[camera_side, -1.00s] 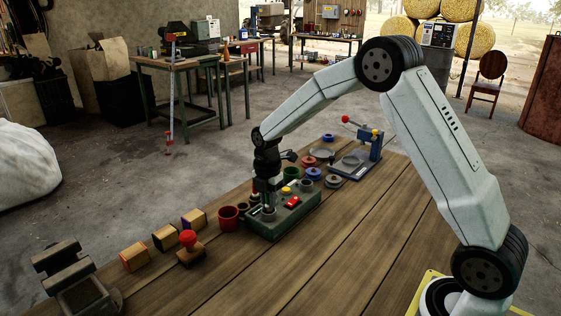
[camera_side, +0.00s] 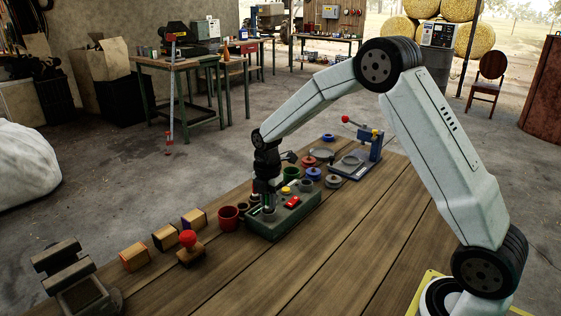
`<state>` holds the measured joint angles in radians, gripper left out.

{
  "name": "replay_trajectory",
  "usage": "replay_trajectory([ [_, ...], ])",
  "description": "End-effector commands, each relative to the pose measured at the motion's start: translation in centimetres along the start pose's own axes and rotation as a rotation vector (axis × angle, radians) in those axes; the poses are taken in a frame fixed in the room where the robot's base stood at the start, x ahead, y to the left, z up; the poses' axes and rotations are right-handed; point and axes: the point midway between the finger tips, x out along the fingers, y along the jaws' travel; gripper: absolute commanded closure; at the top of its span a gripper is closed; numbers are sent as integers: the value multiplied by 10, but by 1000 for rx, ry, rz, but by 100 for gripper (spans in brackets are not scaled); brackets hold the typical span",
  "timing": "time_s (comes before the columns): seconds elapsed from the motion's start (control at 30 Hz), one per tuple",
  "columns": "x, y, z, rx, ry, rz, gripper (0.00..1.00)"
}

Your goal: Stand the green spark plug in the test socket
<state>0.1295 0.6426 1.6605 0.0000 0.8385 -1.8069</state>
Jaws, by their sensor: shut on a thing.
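The dark green tester box (camera_side: 290,221) stands on the wooden bench, with a red switch (camera_side: 292,202), a yellow button (camera_side: 286,190) and round sockets on top. My gripper (camera_side: 267,198) points straight down over the left end of the box, above the front-left socket (camera_side: 268,213). Its jaws are shut on the green spark plug, which is upright and mostly hidden between the fingers. I cannot tell whether the plug's lower end is in the socket or just above it.
Left of the box stand a red cup (camera_side: 228,217), a red-knobbed stamp (camera_side: 189,243) and wooden blocks (camera_side: 165,237). Spools (camera_side: 313,173) and a blue press stand (camera_side: 356,166) are behind it. A vise-like fixture (camera_side: 75,280) sits front left. The bench's right front is clear.

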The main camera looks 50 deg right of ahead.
Motion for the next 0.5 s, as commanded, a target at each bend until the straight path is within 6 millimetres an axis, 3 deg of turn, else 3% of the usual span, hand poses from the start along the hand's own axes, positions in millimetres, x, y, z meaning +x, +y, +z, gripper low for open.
replay_trajectory([
  [0.13, 0, 0, 0, 0, 0, 0, 100],
  [0.17, 0, 0, 0, 0, 0, 0, 74],
  [0.23, 0, 0, 0, 0, 0, 0, 51],
  [0.3, 0, 0, 0, 0, 0, 0, 36],
  [0.5, 0, 0, 0, 0, 0, 0, 36],
])
